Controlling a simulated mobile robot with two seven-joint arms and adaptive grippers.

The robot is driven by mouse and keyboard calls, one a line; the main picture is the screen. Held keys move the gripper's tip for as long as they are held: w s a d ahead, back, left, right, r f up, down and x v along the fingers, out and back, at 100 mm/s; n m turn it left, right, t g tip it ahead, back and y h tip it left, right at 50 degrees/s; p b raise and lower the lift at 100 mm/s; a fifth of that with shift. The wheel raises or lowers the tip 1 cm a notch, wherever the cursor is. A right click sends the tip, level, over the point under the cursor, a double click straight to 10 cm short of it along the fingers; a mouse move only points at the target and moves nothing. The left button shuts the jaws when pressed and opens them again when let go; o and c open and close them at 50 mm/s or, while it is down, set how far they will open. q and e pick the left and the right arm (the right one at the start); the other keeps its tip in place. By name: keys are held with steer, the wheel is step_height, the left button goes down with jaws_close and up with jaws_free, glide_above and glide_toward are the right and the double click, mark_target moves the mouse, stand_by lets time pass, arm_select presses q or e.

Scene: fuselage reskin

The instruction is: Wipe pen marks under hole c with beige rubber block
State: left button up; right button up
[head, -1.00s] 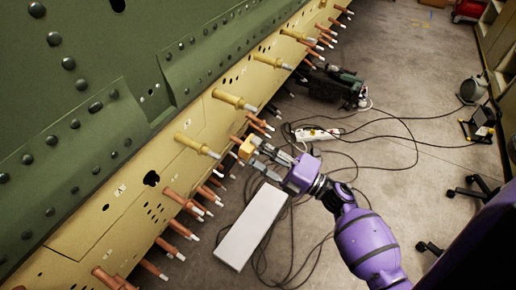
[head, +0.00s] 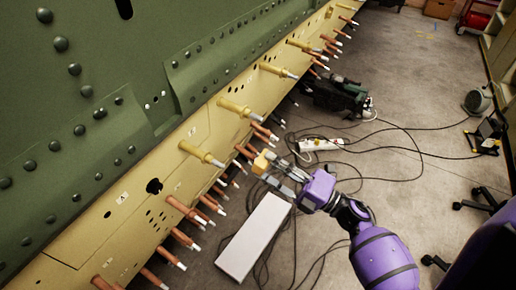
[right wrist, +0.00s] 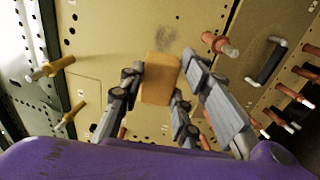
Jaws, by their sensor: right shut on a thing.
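The beige rubber block (head: 262,162) is held between the fingers of my right gripper (head: 272,172), in front of the lower edge of the tan skin panel (head: 60,250). In the right wrist view the block (right wrist: 160,78) sits between the shut fingers (right wrist: 162,95), with the panel behind it. A dark grey smudge of pen marks (right wrist: 165,38) shows on the panel just above the block in that view. I cannot tell whether the block touches the panel. The letter of hole c cannot be read. My left gripper is not in view.
Yellow pins (head: 202,153) and copper-coloured pins (head: 184,211) stick out from the panel near my gripper. A white box (head: 253,240), a power strip (head: 320,145) and loose cables lie on the floor. A dark green machine (head: 335,97) stands behind.

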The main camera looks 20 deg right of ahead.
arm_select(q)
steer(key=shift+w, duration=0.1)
arm_select(e)
steer(key=shift+w+a+r, duration=0.2)
steer(key=shift+w+a, duration=0.05)
steer(key=shift+w, duration=0.05)
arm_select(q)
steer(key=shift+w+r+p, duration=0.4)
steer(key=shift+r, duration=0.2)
arm_select(e)
steer(key=x, duration=0.6)
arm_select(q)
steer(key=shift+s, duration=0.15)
arm_select(e)
steer(key=shift+f, duration=0.1)
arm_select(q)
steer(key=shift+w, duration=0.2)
arm_select(e)
steer(key=shift+w+a, duration=0.1)
steer(key=shift+w, duration=0.15)
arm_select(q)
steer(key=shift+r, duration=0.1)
arm_select(e)
steer(key=shift+x, duration=0.75)
